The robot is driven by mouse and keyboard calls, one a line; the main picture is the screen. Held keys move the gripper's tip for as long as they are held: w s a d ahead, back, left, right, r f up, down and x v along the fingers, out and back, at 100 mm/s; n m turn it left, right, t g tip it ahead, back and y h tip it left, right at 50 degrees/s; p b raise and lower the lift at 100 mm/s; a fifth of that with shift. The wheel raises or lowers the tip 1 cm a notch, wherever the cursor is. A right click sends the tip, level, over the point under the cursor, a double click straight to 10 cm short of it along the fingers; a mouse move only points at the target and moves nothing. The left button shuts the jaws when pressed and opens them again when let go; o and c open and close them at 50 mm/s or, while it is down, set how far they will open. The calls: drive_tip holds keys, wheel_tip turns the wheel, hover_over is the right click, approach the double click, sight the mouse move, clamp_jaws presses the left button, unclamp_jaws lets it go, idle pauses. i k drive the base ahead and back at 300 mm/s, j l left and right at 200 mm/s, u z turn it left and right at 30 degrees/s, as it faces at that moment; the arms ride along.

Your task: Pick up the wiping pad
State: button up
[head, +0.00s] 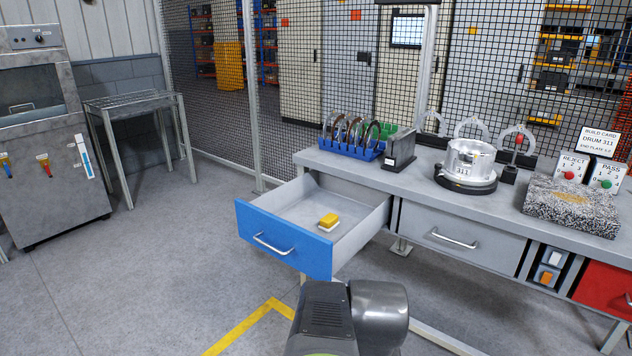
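The drawer (285,240) has a blue front with a metal handle and is pulled out from the bench's left end. Part of my dark grey arm shows at the bottom centre, in front of the drawer. My gripper is not in view.
The grey bench (420,182) carries a blue rack of discs (352,148), a metal drum (470,160) and a granite block (570,206). A closed grey drawer (460,238) is right of the open one. Open floor (150,270) lies to the left.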

sight(329, 221)
drive_tip(key=z, duration=1.55)
drive_tip(key=u, duration=1.5)
drive_tip(key=i+j+z, duration=0.1)
drive_tip(key=i+j, duration=0.15)
drive_tip(key=i+j+z, duration=0.1)
drive_tip(key=j, duration=0.25)
drive_tip(key=i+j+z, duration=0.1)
drive_tip(key=i+j, duration=0.2)
drive_tip(key=i+j+z, duration=0.1)
drive_tip(key=j, duration=0.3)
drive_tip(key=i+j+z, duration=0.15)
drive_tip(key=i+j, duration=0.15)
drive_tip(key=i+j+z, duration=0.1)
drive_tip(key=j, duration=0.35)
